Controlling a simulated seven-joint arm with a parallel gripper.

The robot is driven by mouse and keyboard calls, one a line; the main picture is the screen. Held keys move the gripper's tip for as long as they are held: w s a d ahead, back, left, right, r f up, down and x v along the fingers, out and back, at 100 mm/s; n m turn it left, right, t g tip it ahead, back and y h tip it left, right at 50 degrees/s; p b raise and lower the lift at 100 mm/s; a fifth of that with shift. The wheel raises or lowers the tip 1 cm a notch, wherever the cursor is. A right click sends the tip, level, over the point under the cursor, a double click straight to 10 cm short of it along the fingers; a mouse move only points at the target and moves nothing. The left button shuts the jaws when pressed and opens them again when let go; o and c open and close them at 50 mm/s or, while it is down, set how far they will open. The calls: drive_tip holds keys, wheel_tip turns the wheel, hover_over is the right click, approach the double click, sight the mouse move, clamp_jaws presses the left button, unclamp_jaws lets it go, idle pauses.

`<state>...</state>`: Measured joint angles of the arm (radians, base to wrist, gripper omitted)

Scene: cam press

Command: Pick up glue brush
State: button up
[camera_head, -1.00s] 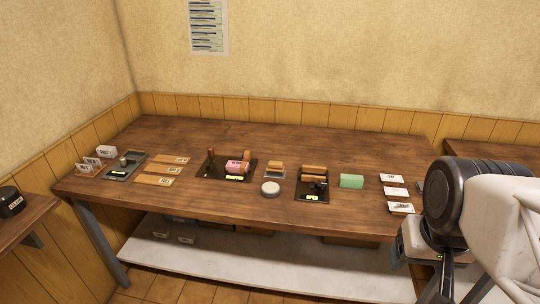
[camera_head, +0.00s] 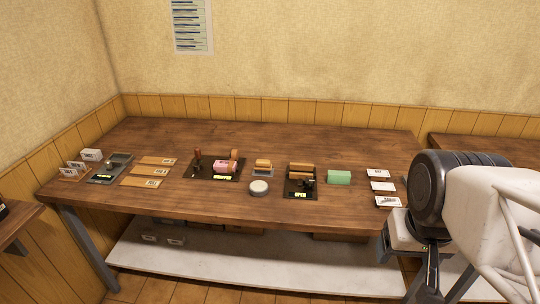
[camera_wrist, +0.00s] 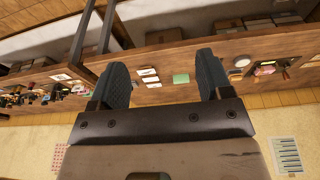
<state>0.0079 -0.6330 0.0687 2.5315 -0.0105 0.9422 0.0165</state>
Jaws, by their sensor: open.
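I cannot pick out the glue brush for certain; the small tools on the table are too small to tell apart. In the head view, a grey tray (camera_head: 101,178) at the table's left holds small dark items. A black tray (camera_head: 203,176) holds a pink block (camera_head: 225,166) and brown upright pieces. Another black tray (camera_head: 291,192) holds brown bars and a small black item. My gripper (camera_wrist: 163,78) shows in the wrist view with its two fingers wide apart and nothing between them. It is at the right in the head view, away from these trays.
The wooden table (camera_head: 330,142) has clear room along its back. A round white-topped dish (camera_head: 259,187), a green block (camera_head: 339,177) and white cards (camera_head: 381,187) stand along it. Wooden strips (camera_head: 148,171) lie left. A pale shelf (camera_head: 240,257) runs below.

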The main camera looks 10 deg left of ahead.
drive_tip(key=w+a+r+n, duration=0.2)
drive_tip(key=w+r+n, duration=0.1)
drive_tip(key=w, duration=0.8)
drive_tip(key=n+g, duration=0.3)
drive_tip(key=n, duration=1.2)
hover_over(263, 161)
drive_tip(key=f, duration=1.5)
drive_tip(key=d+f, duration=0.1)
drive_tip(key=f, duration=0.6)
drive_tip(key=shift+s+f, duration=0.2)
drive_tip(key=shift+f, duration=0.15)
drive_tip(key=shift+w+a+f, duration=0.3)
drive_tip(key=shift+a+f, duration=0.15)
drive_tip(key=shift+f, duration=0.1)
drive_tip(key=shift+f, duration=1.2)
